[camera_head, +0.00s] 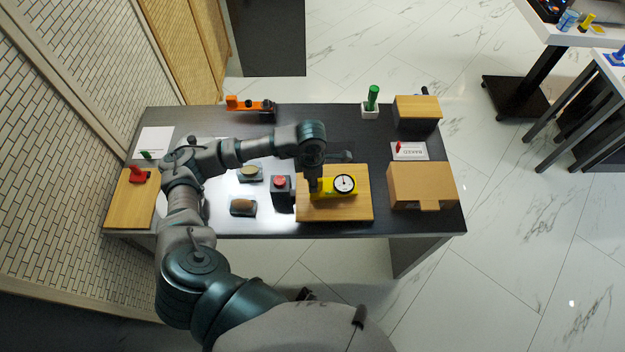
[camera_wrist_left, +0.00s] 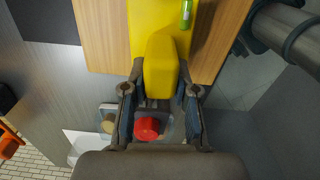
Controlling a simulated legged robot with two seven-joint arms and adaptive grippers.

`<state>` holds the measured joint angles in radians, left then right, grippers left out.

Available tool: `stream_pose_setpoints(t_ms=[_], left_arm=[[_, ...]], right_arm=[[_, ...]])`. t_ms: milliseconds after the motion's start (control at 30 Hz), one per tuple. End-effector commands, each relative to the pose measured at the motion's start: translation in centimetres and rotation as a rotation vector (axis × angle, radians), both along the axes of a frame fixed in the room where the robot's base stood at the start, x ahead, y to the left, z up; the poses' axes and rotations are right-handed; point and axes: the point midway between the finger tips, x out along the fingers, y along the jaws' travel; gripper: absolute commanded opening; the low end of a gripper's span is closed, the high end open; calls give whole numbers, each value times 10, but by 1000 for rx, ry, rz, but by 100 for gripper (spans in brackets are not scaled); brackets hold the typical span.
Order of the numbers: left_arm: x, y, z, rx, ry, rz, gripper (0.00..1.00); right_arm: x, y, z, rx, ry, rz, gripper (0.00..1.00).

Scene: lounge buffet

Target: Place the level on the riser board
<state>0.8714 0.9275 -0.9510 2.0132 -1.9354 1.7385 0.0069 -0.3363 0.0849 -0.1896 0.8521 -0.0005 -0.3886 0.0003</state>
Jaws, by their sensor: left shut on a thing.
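The level is a yellow body with a round white dial (camera_head: 344,183), and it lies over a light wooden riser board (camera_head: 345,211) on the dark table. My left gripper (camera_head: 314,190) comes down onto the level's left end and is shut on it. In the left wrist view, my left gripper (camera_wrist_left: 160,95) has a finger on each side of the level's yellow end (camera_wrist_left: 160,68), with the riser board (camera_wrist_left: 104,38) beneath. A green vial shows on the level at the top. I cannot tell whether the level touches the board. My right gripper is not seen.
A red button on a dark box (camera_head: 280,184) stands just left of the board. A green-handled item (camera_head: 372,97) and an orange tool (camera_head: 250,104) stand along the far edge.

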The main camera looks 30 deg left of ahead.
Motion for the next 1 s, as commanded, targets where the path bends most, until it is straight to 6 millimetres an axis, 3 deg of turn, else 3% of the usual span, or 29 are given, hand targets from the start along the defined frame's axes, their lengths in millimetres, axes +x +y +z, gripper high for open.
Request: stream_pose_setpoints(t_ms=[667, 700, 800, 1000], left_arm=[[0, 0, -9, 0, 0, 0, 0], [0, 0, -8, 0, -1, 0, 36], [0, 0, -8, 1, -1, 0, 58], [0, 0, -8, 0, 0, 0, 58]], right_arm=[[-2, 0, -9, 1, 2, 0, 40], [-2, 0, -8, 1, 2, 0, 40], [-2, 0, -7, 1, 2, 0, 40], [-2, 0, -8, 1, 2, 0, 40]])
